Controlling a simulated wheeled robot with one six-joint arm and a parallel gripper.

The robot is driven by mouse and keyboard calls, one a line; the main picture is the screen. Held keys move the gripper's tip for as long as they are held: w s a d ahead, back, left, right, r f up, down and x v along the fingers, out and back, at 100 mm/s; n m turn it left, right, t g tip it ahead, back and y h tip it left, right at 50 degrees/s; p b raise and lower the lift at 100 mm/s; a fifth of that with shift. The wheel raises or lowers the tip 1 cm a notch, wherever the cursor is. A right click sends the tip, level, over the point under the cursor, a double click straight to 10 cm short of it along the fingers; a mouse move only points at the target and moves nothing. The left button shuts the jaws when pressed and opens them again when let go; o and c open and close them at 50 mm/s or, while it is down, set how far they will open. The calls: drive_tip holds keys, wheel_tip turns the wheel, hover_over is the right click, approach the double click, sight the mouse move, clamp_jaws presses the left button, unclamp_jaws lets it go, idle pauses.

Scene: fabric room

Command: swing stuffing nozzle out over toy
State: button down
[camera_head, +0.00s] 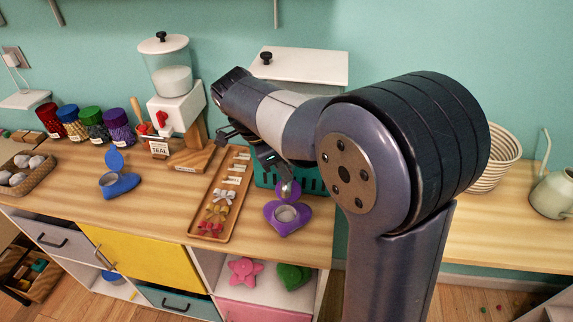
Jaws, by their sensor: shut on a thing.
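The stuffing machine (175,95) stands at the back left of the counter. It has a clear hopper with white filling and a red spout (162,118) low on its front. A purple heart toy (288,215) with a round opening lies on the counter, its purple flap (288,190) upright behind the opening. My gripper (257,150) is low over the counter, right of the machine and just above the purple toy's flap. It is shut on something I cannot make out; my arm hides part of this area.
A wooden tray (209,228) of small parts lies left of the purple toy. A teal basket (316,187) is behind the toy. The counter between the two toys is partly clear.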

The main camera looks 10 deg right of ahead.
drive_tip(key=shift+a, duration=0.1)
idle(0.4)
drive_tip(key=c, duration=1.2)
unclamp_jaws()
drive_tip(key=v, duration=1)
drive_tip(key=shift+r+p, duration=0.4)
drive_tip(key=shift+a, duration=0.1)
drive_tip(key=x, duration=1.1)
drive_tip(key=shift+b, duration=0.4)
